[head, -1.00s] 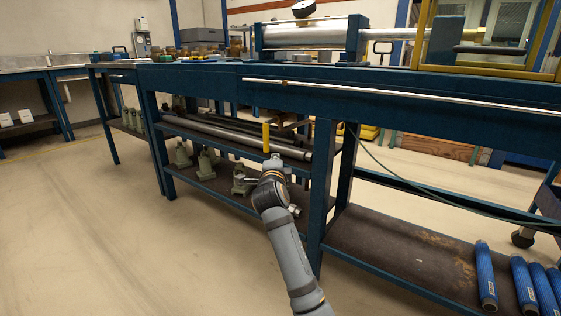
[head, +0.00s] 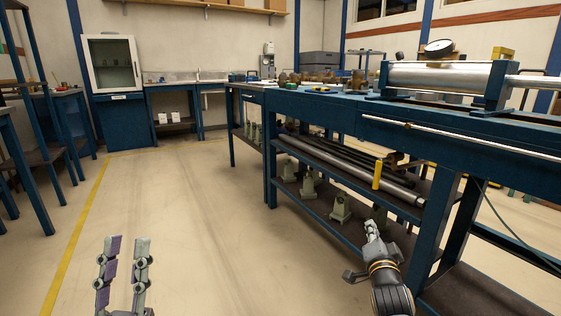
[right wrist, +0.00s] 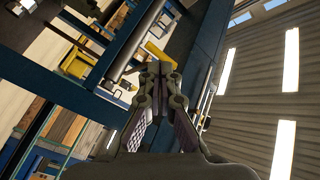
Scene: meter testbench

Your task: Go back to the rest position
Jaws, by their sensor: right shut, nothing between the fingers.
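My left gripper (head: 128,243) is at the lower left of the head view, above bare floor. Its two fingers stand upright and apart, with nothing between them. My right gripper (head: 371,228) is in front of the long blue workbench (head: 455,130), beside its lower shelves. Its fingers are together and empty; they also show closed in the right wrist view (right wrist: 160,70).
Metal bars (head: 350,172) and grey-green stands (head: 341,206) fill the bench shelves. A bench leg (head: 440,225) is right beside my right arm. The floor (head: 200,220) left of the bench is open. A white-doored cabinet (head: 113,64) stands at the back left.

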